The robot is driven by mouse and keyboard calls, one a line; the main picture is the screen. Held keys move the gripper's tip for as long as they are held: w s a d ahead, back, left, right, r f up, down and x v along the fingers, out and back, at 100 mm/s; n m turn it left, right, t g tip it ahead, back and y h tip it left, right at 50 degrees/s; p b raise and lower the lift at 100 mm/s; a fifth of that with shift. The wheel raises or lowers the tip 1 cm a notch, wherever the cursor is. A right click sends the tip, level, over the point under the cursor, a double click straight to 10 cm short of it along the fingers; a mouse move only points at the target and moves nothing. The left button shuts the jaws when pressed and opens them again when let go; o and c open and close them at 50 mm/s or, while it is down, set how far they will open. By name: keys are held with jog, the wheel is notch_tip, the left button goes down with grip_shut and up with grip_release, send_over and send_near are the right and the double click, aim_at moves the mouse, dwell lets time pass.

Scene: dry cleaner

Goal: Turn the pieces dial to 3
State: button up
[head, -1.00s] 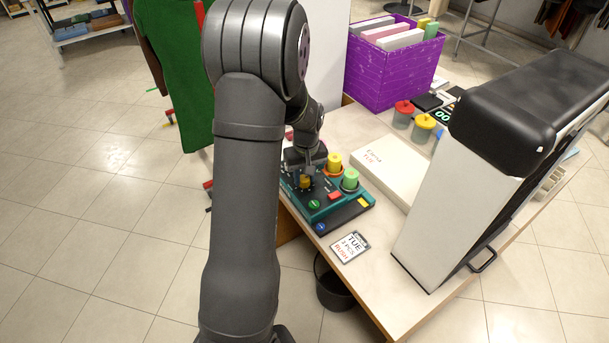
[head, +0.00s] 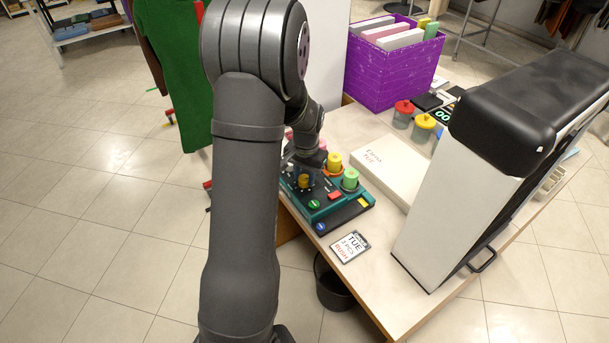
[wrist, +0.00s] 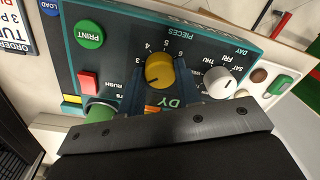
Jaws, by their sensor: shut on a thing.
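The pieces dial is a yellow knob (wrist: 160,71) on a dark panel, ringed by white numbers and the word PIECES in the wrist view. In the head view it shows as a small yellow spot (head: 304,181) on the teal control box (head: 326,207). My gripper (wrist: 160,88) is shut on the dial, with a finger at either side of it. I cannot tell clearly which number the dial points at. An order card (head: 350,246) reading TUE, 3 PCS, RUSH lies on the counter in front of the box.
The white day knob (wrist: 219,82) sits close beside the pieces dial. The green PRINT button (wrist: 89,34) and a red button (wrist: 89,82) share the panel. A white box (head: 393,168) and a tall pale machine (head: 450,195) stand to the right on the counter.

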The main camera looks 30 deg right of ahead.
aim_at(305, 179)
jog(key=m, duration=0.4)
jog(key=shift+m, duration=1.8)
jog(key=o, duration=1)
jog(key=r, duration=1.7)
jog(key=shift+s+r, duration=0.25)
jog(key=shift+s, duration=0.05)
jog(key=shift+f, duration=0.1)
